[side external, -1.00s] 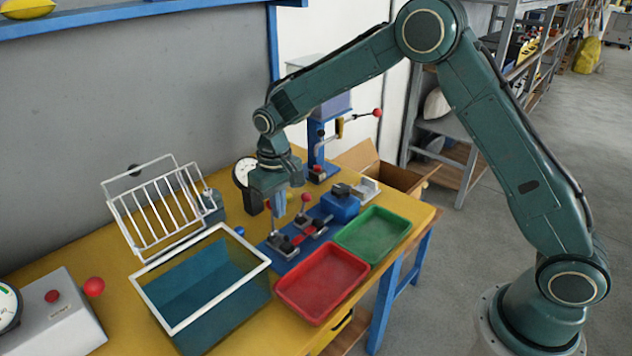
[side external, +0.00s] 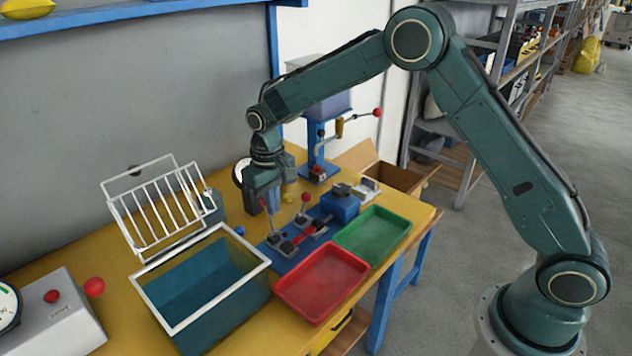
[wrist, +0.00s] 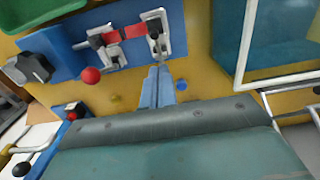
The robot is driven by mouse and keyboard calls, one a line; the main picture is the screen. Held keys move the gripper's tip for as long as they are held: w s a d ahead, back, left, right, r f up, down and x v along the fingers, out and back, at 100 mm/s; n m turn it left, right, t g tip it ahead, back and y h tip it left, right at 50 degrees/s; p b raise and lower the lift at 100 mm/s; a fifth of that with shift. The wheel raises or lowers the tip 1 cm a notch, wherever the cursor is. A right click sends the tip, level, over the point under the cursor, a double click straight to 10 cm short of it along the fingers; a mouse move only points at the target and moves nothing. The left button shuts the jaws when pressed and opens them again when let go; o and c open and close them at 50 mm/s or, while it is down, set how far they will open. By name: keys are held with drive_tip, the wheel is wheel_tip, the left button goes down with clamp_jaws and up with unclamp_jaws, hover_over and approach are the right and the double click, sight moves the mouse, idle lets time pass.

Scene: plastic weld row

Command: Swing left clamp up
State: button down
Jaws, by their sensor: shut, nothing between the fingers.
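The blue weld fixture (side external: 277,257) carries two metal toggle clamps with red strips between them. The left clamp (side external: 284,244) is at the fixture's near-left end; it shows at the right in the wrist view (wrist: 155,38). I see no handle ball on it, and my fingers may hide part of it. The right clamp (wrist: 108,48) has an upright lever with a red ball (side external: 305,197). My gripper (side external: 272,211) points down, shut and empty, beside and slightly behind the left clamp. In the wrist view its fingertips (wrist: 157,68) are close to this clamp; contact cannot be told.
A red tray (side external: 322,312) and a green tray (side external: 374,262) lie in front. A white-rimmed blue bin (side external: 160,329) and white rack (side external: 122,221) stand left. A blue lever press (side external: 315,150) stands behind. Small blue (side external: 239,231) and yellow (side external: 288,197) knobs are near the gripper.

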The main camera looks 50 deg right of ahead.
drive_tip(key=shift+w+f, duration=0.1)
drive_tip(key=shift+w, duration=0.45)
drive_tip(key=shift+w+f, duration=0.25)
drive_tip(key=shift+w, duration=0.35)
drive_tip(key=shift+s, duration=0.15)
idle(0.4)
drive_tip(key=shift+s, duration=0.55)
drive_tip(key=shift+r, duration=3.5)
